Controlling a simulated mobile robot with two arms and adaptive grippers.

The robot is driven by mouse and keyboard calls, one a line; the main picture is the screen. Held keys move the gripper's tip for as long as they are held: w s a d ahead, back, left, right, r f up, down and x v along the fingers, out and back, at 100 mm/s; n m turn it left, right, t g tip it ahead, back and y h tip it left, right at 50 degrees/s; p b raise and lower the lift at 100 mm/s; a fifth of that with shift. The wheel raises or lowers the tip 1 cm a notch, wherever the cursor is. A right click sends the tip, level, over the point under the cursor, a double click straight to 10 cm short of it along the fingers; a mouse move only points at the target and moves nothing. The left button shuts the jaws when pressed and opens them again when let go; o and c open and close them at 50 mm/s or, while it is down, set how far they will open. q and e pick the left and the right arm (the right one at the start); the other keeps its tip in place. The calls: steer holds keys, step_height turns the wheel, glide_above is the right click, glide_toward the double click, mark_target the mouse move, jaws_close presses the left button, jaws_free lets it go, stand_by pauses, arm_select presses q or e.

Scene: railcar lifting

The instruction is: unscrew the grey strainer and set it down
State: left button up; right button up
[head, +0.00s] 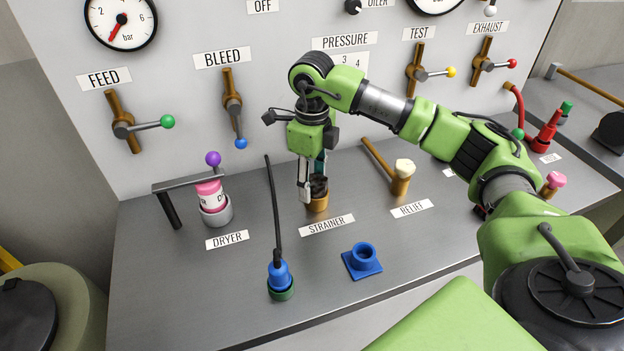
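The grey strainer (319,184) shows as a small dark grey piece at the top of a brass socket (317,204), behind the STRAINER label. My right gripper (312,188) points straight down over it, with one finger at its left side and the other partly hidden behind. The fingers are apart around the strainer's top, but I cannot tell whether they press on it. The gripper hides part of the strainer. My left gripper is not in view.
A blue square holder (362,261) stands on the bench front. Left of it is a blue plug (279,274) with a tall black rod. The pink dryer canister (209,194) under a bar is further left, the brass relief fitting (401,180) to the right. Bare bench lies at front left.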

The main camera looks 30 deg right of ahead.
steer(key=shift+f, duration=0.15)
steer(key=c, duration=0.8)
steer(key=shift+a+f+n+b, duration=0.1)
steer(key=shift+n+b, duration=0.2)
steer(key=shift+n, duration=0.7)
steer(key=n+b, duration=0.1)
steer(key=n, duration=0.5)
steer(key=shift+s+a, duration=0.1)
steer(key=shift+s, duration=0.05)
steer(key=shift+c, duration=0.3)
steer(key=n+b, duration=0.1)
steer(key=n, duration=0.2)
steer(key=shift+n, duration=0.3)
steer(key=n, duration=0.3)
steer(key=shift+r, duration=0.3)
steer(key=o, duration=0.8)
steer(key=shift+o, duration=0.3)
steer(key=shift+w, duration=0.2)
steer(key=shift+s, duration=0.1)
